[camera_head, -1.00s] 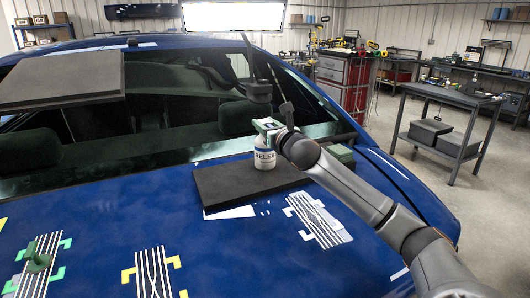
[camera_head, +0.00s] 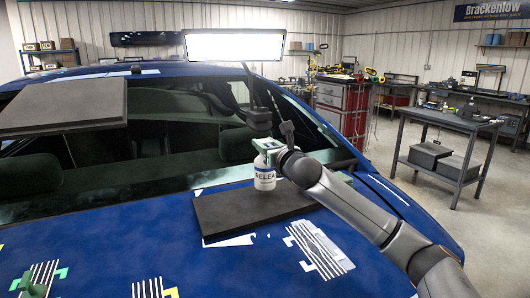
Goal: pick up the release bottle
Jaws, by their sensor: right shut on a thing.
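The release bottle (camera_head: 264,178) is white with a dark label reading "RELEA" and a green top. It is upright at the dark foam pad (camera_head: 225,211) on the blue car panel. I cannot tell whether its base touches the pad or is slightly above it. My right gripper (camera_head: 266,147) is shut on the bottle's top, with my arm reaching in from the lower right. The fingers are partly hidden by the wrist. My left gripper is not in view.
Striped line boards (camera_head: 319,248) lie on the blue car panel (camera_head: 130,230). A green tab (camera_head: 29,283) stands at the lower left. A dark panel (camera_head: 65,105) rests over the car's rear window at left. A grey workbench (camera_head: 450,122) stands at right, with open floor around it.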

